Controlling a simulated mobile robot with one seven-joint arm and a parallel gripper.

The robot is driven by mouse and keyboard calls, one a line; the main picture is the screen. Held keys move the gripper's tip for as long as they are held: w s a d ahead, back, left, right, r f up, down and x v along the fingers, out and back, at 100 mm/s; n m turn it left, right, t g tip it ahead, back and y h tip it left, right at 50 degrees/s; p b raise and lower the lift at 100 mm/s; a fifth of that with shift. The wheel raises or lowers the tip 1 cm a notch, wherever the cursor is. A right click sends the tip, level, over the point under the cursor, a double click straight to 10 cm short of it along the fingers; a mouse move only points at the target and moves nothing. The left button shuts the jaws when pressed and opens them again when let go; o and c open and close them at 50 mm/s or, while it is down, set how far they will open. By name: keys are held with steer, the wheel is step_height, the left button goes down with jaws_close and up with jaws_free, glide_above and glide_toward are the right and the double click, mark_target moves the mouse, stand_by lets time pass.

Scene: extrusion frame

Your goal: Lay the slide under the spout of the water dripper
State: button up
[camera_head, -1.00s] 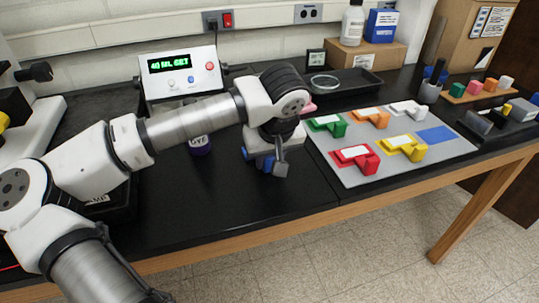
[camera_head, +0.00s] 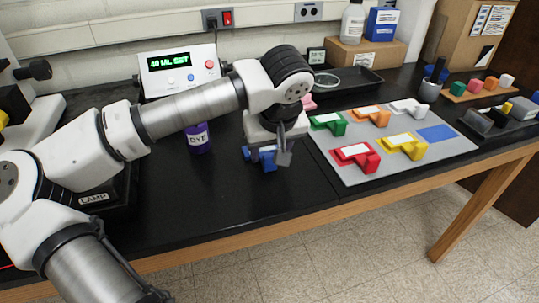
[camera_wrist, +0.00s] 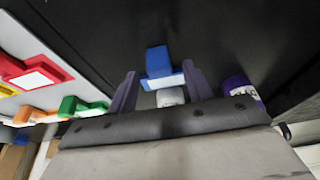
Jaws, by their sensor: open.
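A blue slide-like piece (camera_wrist: 158,60) with a raised block and a wider flange shows between the two fingers of my gripper (camera_wrist: 159,69) in the wrist view. The fingers stand apart on either side of it, and I cannot tell whether they touch it. In the head view my gripper (camera_head: 272,150) is low over the black bench, with the blue piece (camera_head: 264,162) partly hidden by it. A white box with a green display (camera_head: 181,71) stands at the back left; no spout is clear to see on it.
A purple dye bottle (camera_head: 198,139) stands left of my gripper, close to it. To the right, a grey mat (camera_head: 365,178) holds several coloured pieces and a bare blue patch (camera_head: 436,134). A black tray (camera_head: 350,80) with a glass dish lies behind. The front bench is clear.

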steer(key=a+v, duration=0.1)
steer(key=v, duration=0.8)
steer(key=shift+d, duration=0.5)
steer(key=shift+s+r, duration=0.1)
